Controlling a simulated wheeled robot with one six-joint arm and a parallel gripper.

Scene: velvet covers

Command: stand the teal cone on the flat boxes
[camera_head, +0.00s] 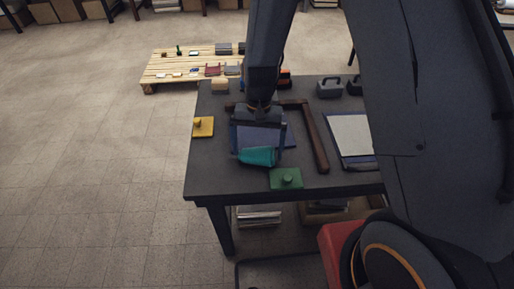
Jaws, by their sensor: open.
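The teal cone (258,156) lies on its side, or strongly tilted, at the front edge of the flat boxes. The dark blue flat boxes (289,141) lie on the dark table, partly covered by the cone and by my gripper. My gripper (258,122) is open and points down over the back part of the boxes, behind the cone. Its fingertips are hard to make out against the dark surfaces, and I cannot tell whether they touch anything.
A brown angled frame (317,150) borders the boxes behind and right. A yellow knobbed block (203,127) is left, a green one (286,179) in front. A blue-edged white panel (353,136) lies right. A wooden pallet (165,76) with small items stands beyond the table.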

